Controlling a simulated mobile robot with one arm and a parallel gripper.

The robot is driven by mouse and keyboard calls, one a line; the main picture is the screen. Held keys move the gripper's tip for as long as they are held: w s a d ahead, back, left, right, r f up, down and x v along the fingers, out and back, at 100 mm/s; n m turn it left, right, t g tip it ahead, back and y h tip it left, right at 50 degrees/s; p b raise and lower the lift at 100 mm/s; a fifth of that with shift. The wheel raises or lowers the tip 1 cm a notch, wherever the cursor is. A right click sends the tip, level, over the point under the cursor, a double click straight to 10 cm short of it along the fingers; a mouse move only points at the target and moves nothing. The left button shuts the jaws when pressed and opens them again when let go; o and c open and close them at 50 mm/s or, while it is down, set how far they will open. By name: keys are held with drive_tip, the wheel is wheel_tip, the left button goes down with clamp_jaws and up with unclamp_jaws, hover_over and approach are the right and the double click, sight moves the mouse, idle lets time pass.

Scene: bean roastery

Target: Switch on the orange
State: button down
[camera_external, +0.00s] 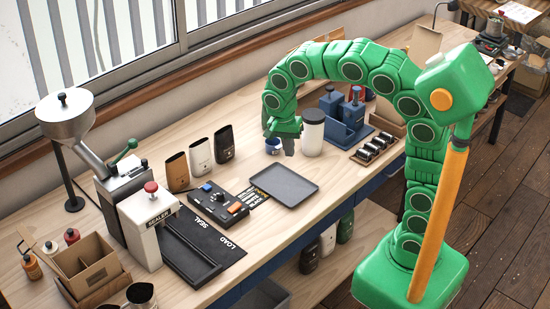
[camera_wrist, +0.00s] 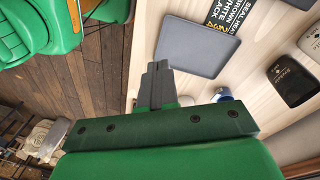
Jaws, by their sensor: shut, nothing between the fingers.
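A dark control box (camera_external: 218,202) lies on the bench in the external view, with a blue control (camera_external: 206,187) at its far left, an orange control (camera_external: 235,208) at its near right and a dark knob between them. Whether the orange control is on or off is too small to tell. My gripper (camera_external: 290,149) is shut and empty, pointing down over the bench beyond the grey tray, well to the right of the box. In the wrist view my gripper (camera_wrist: 158,64) shows its fingers together beside the tray's edge.
The grey tray (camera_external: 284,185) lies between my gripper and the box. A white jar (camera_external: 313,136) and blue tin (camera_external: 273,147) stand close to my gripper. Several pouches (camera_external: 200,156) stand behind the box; a sealer (camera_external: 148,230) is to its left.

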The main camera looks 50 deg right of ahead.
drive_tip(key=w+a+f+m, duration=0.2)
drive_tip(key=w+a+m, duration=0.1)
drive_tip(key=w+a, duration=0.4)
drive_tip(key=m+t, duration=0.1)
drive_tip(key=m, duration=0.1)
hover_over(237, 204)
drive_tip(key=a, duration=0.3)
wheel_tip(237, 204, down, 2)
drive_tip(key=shift+s+d+f, duration=0.1)
drive_tip(key=shift+s+d, duration=0.05)
drive_tip(key=shift+d, duration=0.05)
drive_tip(key=shift+f, duration=0.1)
drive_tip(key=f, duration=0.4)
drive_tip(key=d+f, duration=0.1)
drive_tip(key=f, duration=0.4)
drive_tip(key=d+f, duration=0.1)
drive_tip(key=f, duration=0.3)
drive_tip(key=shift+f, duration=0.35)
